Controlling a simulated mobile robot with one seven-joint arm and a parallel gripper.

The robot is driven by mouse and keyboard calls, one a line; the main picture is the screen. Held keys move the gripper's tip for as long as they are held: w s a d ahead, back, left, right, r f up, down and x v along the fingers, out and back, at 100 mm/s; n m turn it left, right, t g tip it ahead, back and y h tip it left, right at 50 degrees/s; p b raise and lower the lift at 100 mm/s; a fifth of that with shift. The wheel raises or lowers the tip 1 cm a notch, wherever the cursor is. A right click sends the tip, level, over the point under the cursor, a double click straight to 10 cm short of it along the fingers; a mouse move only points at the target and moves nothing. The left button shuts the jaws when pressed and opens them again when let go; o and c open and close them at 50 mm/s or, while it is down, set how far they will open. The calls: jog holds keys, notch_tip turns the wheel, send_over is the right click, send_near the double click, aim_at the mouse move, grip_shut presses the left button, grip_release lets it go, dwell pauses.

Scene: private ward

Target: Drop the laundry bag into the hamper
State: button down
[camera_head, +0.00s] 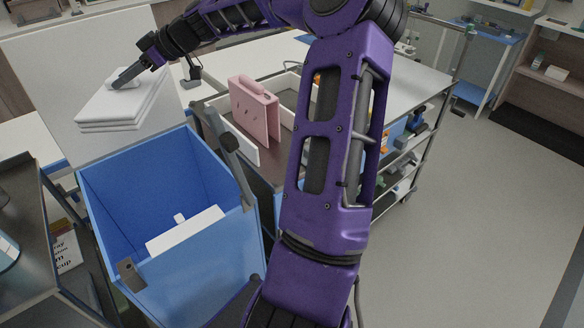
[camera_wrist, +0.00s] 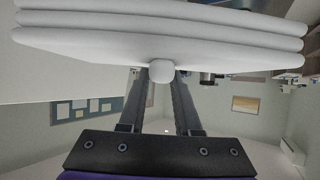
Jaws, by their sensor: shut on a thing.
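The laundry bag (camera_head: 122,108) is white and looks like a flat stack of layers with a small knob on top. My gripper (camera_head: 123,80) is shut on that knob, and the bag hangs level beneath it. In the wrist view the bag (camera_wrist: 160,35) fills the top, with its knob between the fingertips (camera_wrist: 161,76). The hamper (camera_head: 190,285) is a blue open-topped bin in front of me. In the picture the bag appears above the hamper's far left rim; its exact height and distance from the opening are hard to tell.
A white flat item (camera_head: 187,232) shows inside the hamper. A dark metal stand (camera_head: 35,215) is close at left. Open floor (camera_head: 480,210) lies at right.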

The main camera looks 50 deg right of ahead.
jog(key=shift+f+b, duration=0.55)
jog(key=shift+f, duration=2.45)
jog(key=c, duration=0.5)
grip_release()
jog(key=shift+s+d, duration=0.1)
jog(key=v, duration=1.7)
jog(key=shift+s+r, duration=0.1)
jog(key=shift+r, duration=0.05)
